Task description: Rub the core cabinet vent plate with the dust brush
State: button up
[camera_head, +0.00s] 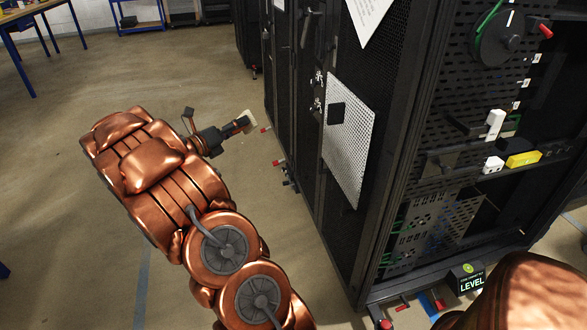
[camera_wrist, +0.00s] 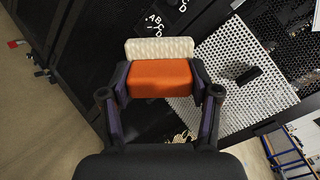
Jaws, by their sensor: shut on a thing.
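My gripper (camera_head: 232,130) is shut on the dust brush (camera_head: 247,121), left of the cabinet in the head view. In the wrist view the brush (camera_wrist: 162,72) has an orange body between my two fingers (camera_wrist: 162,88) and a cream bristle block at its far side. The vent plate (camera_head: 347,150) is a pale perforated panel on the dark cabinet door, with a small black block on its upper part. It also shows in the wrist view (camera_wrist: 225,112), right of and beyond the brush. In the head view a clear gap separates brush and plate.
The dark cabinet (camera_head: 395,150) stands at the right, with its open side holding a cable reel (camera_head: 500,38) and small modules. A white sheet (camera_head: 368,15) hangs above the plate. Small red-tipped parts stick out low by the cabinet. The floor (camera_head: 60,180) at left is clear.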

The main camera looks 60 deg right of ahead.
jog(key=s+d+f+m+g+y+b, duration=0.2)
jog(key=s+d+f+m+g+b, duration=0.1)
jog(key=s, duration=0.7)
jog(key=s+d+f+m+g+y+b, duration=0.3)
jog(key=s+d+f+g+b, duration=0.2)
jog(key=s, duration=0.4)
notch_tip(320, 180, down, 2)
jog(key=shift+s+d+f, duration=0.15)
jog(key=shift+s+d, duration=0.2)
jog(key=shift+d, duration=0.45)
jog(key=shift+p+x, duration=0.7)
jog(key=shift+x, duration=0.2)
jog(key=shift+s+a+p, duration=0.5)
jog(key=shift+s+a, duration=0.05)
jog(key=shift+a, duration=0.1)
jog(key=shift+s+a+p, duration=1)
jog(key=shift+s+a, duration=0.85)
